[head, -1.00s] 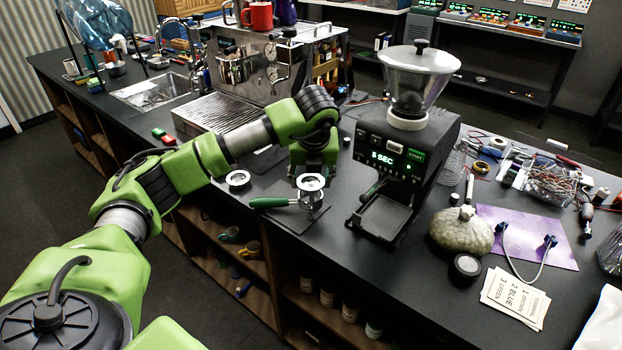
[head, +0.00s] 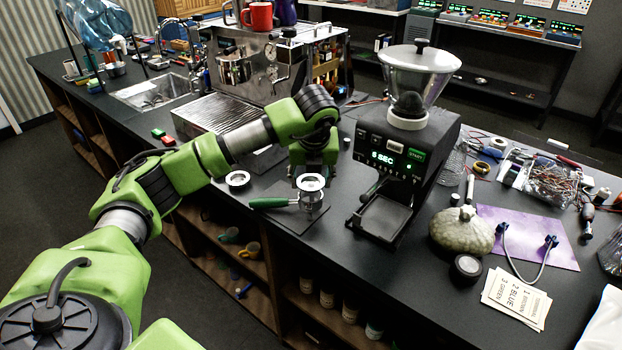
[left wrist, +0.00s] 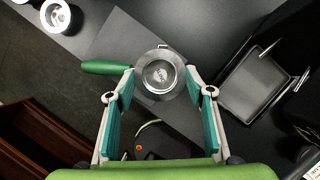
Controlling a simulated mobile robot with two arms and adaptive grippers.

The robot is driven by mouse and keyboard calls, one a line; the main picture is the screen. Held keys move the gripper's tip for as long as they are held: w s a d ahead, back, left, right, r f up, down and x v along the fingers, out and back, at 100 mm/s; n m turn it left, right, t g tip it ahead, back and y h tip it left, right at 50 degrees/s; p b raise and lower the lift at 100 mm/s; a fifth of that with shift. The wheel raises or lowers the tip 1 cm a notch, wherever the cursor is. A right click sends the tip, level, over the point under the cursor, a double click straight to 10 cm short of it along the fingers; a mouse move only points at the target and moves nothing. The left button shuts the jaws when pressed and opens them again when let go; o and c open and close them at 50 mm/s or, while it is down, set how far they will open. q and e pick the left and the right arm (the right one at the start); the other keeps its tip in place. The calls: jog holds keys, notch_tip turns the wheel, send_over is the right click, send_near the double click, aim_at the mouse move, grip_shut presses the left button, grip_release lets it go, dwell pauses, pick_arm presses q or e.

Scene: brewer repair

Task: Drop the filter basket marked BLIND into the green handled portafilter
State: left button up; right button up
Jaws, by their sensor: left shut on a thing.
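The green handled portafilter (head: 268,202) lies on a dark mat on the counter, its handle pointing left. A silver filter basket (head: 311,182) is at my left gripper (head: 312,178), directly over the portafilter's head. In the left wrist view the basket (left wrist: 159,75) sits between the fingertips of my left gripper (left wrist: 160,78), with a small mark inside too blurred to read. The gripper is shut on the basket's rim. The green handle (left wrist: 105,67) sticks out to the left there. I cannot tell whether the basket touches the portafilter. My right gripper is not in view.
Another round metal basket (head: 238,180) lies on the counter left of the mat (head: 285,218). The black grinder (head: 405,160) stands close on the right, its tray (head: 383,218) beside the mat. The espresso machine (head: 255,70) stands behind. Cards (head: 515,298) lie at the right.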

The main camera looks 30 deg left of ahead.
aim_at(311, 189)
pick_arm(q)
jog(key=shift+f+b, duration=1.55)
jog(key=shift+f, duration=0.15)
jog(key=shift+c, duration=0.2)
dwell(0.9)
jog(key=o, duration=1.2)
jog(key=shift+c, duration=0.2)
jog(key=shift+o, duration=0.3)
jog(key=o, duration=0.3)
jog(key=shift+o, duration=0.2)
jog(key=shift+r+p, duration=1.9)
jog(key=shift+r, duration=1.65)
